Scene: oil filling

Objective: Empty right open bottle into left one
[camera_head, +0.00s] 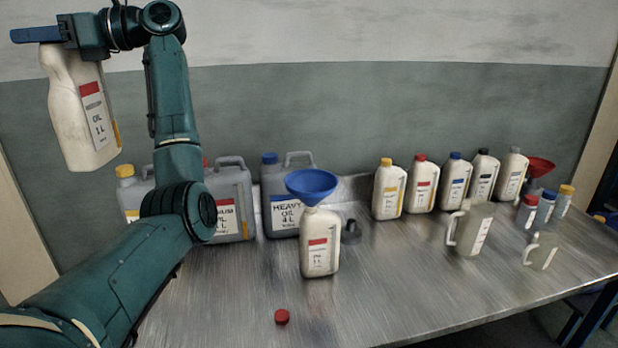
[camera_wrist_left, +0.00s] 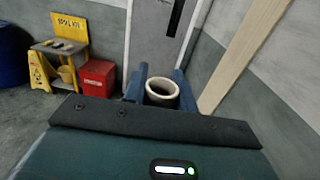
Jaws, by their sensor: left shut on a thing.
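My left gripper (camera_head: 40,34) is shut on a white oil bottle (camera_head: 75,115) near its top and holds it high above the table at the far left. The held bottle has a red and white label and hangs slightly tilted. In the left wrist view its open round mouth (camera_wrist_left: 161,92) shows between the two blue fingers (camera_wrist_left: 160,88). A second white bottle (camera_head: 319,258) with a red label stands upright on the table. A blue funnel (camera_head: 311,184) sits on its top. A red cap (camera_head: 282,317) lies near the table's front. My right gripper is not in view.
Large grey canisters, including a heavy oil one (camera_head: 284,215), stand behind the funnel bottle. Several capped bottles (camera_head: 421,185) line the back right. White jugs (camera_head: 470,228), small bottles (camera_head: 545,207) and a red funnel (camera_head: 539,168) are at right. The front middle of the table is mostly clear.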

